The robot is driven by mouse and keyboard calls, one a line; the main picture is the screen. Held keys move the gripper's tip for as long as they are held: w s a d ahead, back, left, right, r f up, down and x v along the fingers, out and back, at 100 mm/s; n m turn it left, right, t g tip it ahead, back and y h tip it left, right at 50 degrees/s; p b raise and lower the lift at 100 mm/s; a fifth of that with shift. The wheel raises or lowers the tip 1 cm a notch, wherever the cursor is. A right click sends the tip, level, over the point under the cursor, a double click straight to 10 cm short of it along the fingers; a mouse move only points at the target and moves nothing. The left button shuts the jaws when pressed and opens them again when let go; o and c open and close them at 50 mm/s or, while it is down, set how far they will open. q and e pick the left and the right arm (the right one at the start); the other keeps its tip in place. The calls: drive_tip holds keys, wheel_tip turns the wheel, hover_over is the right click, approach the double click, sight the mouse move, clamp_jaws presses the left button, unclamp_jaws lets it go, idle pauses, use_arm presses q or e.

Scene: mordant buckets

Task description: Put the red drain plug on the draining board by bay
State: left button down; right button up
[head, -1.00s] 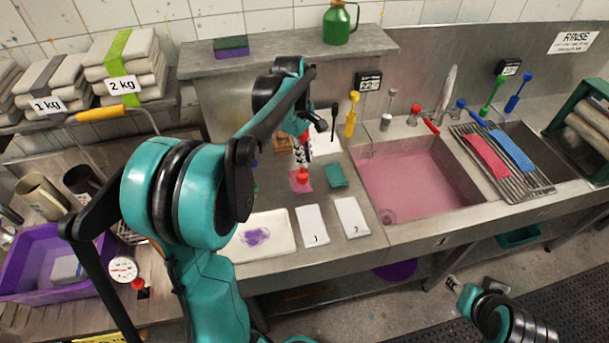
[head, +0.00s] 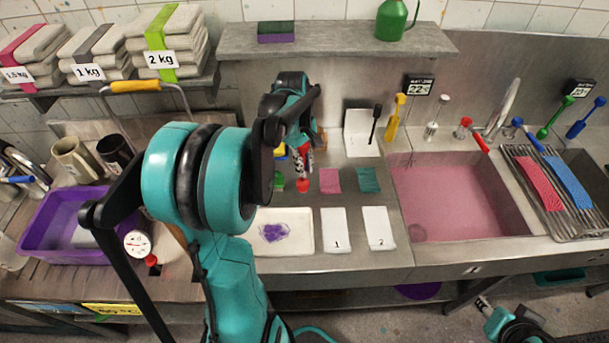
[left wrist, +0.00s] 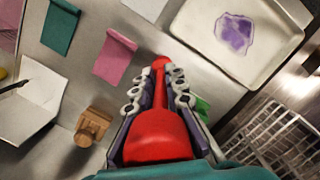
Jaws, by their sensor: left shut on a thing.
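The red drain plug (left wrist: 155,135) is between the fingers of my left gripper (left wrist: 160,85) in the left wrist view, a wide red body narrowing to a small rounded end. In the head view the left gripper (head: 304,165) points down over the counter, with the plug's red end (head: 303,185) below the fingers. The ribbed metal draining board (head: 518,152) is right of the pink-filled sink, with a pink-red and a blue strip lying on it. My right gripper (head: 484,303) is low at the right, too small to read its fingers.
The sink (head: 450,195) lies between my left gripper and the draining board. A faucet (head: 505,105) and several upright coloured tools stand behind it. A white tray (head: 304,242), white cards (head: 335,230) and pink and teal swatches (head: 368,180) lie near the left gripper.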

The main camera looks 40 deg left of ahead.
sight(304, 181)
use_arm(q)
wheel_tip(304, 181, down, 4)
drive_tip(key=shift+r+b, duration=0.1)
drive_tip(key=shift+b, duration=0.45)
drive_tip(key=c, duration=1.6)
unclamp_jaws()
